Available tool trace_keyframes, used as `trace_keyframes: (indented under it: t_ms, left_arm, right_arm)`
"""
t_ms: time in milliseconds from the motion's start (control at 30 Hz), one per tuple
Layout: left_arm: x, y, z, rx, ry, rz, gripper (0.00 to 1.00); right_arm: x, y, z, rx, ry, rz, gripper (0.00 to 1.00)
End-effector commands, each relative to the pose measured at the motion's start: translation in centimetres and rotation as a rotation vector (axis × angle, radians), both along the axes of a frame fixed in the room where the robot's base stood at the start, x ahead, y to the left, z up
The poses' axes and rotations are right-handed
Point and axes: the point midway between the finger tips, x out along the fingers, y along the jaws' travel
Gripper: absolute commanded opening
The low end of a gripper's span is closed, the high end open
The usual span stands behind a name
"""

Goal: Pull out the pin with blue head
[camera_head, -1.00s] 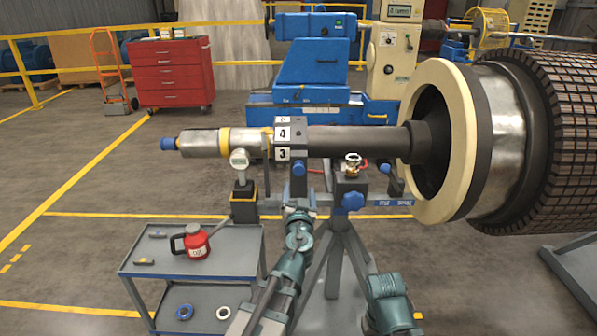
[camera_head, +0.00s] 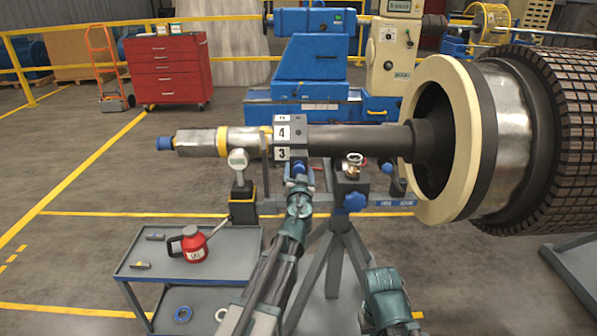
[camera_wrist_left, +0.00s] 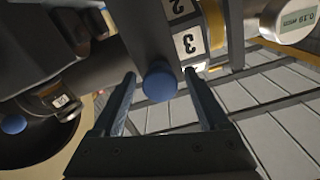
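The pin's blue head (camera_head: 299,167) hangs under the dark numbered block (camera_head: 291,137) on the shaft. In the left wrist view the blue head (camera_wrist_left: 159,83) is large and sits between the two fingers. My left gripper (camera_wrist_left: 161,78) is open, with one finger on each side of the head and visible gaps to both. In the head view my left gripper (camera_head: 299,186) is just below the head, pointing up at it. The pin's shank is hidden in the block. My right gripper is not in view; only part of that arm shows at the lower right.
The large rotor (camera_head: 497,130) fills the right. A grey cart (camera_head: 215,262) with a red can (camera_head: 193,243) is at lower left.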

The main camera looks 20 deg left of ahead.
Motion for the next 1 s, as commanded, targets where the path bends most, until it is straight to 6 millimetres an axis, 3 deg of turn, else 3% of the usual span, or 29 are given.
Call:
trace_keyframes:
  t_ms: [67,400,1000]
  left_arm:
    - [-0.01,0.00,0.00,0.000,0.000,0.000,0.62]
    - [-0.02,-0.01,0.00,0.000,0.000,0.000,0.01]
    - [-0.01,-0.01,0.00,0.000,0.000,0.000,0.00]
  right_arm:
    - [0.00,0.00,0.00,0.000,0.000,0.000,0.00]
    - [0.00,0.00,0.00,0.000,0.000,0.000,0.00]
    - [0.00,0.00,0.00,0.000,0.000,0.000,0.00]
